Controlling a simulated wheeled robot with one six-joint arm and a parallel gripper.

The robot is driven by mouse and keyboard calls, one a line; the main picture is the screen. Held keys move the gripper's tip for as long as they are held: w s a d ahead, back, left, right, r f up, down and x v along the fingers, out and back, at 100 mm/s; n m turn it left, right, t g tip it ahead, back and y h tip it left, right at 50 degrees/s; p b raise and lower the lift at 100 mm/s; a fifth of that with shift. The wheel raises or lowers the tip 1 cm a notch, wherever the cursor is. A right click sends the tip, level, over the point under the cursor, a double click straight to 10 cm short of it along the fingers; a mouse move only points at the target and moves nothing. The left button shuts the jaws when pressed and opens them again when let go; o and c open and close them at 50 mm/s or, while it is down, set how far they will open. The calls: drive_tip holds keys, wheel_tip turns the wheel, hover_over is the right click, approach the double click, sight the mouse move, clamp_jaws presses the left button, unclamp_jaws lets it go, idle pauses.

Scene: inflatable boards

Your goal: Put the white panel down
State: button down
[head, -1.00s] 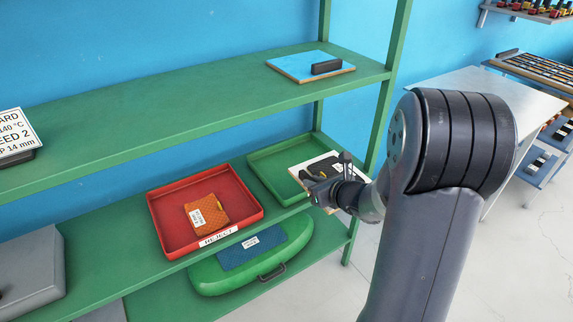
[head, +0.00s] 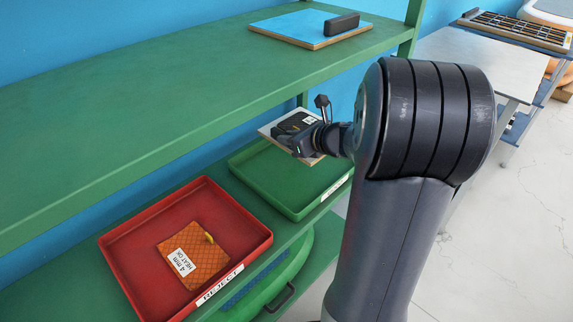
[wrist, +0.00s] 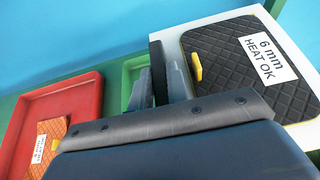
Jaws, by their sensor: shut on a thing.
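The white panel (head: 268,130) is in my gripper (head: 308,136), above the back part of the green tray (head: 260,185) in the head view. My gripper is shut on it at its near side; the exact grip is partly hidden by the wrist. In the wrist view the white panel (wrist: 200,32) lies at the right and carries a dark quilted pad (wrist: 225,50) with a yellow tab and a label reading "6 mm HEAT OK". The green tray also shows in the wrist view (wrist: 130,75), past my fingers. The visible part of its floor is empty.
A red tray (head: 120,245) marked REJECT stands left of the green tray and holds an orange quilted pad (head: 185,262). The upper green shelf (head: 130,115) runs overhead with a blue-topped board (head: 290,28). A green rounded case (head: 262,290) is below. A shelf post (head: 412,25) stands at right.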

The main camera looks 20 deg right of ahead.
wheel_tip(320, 180, down, 10)
drive_tip(key=b, duration=0.3)
drive_tip(key=shift+r+b, duration=0.2)
drive_tip(key=shift+b, duration=0.15)
drive_tip(key=c, duration=1.4)
unclamp_jaws()
drive_tip(key=shift+f, duration=0.15)
drive_tip(key=shift+o, duration=0.2)
drive_tip(key=shift+r, duration=0.25)
drive_tip(key=p+v, duration=0.3)
drive_tip(key=v, duration=0.9)
drive_tip(key=shift+f, duration=0.15)
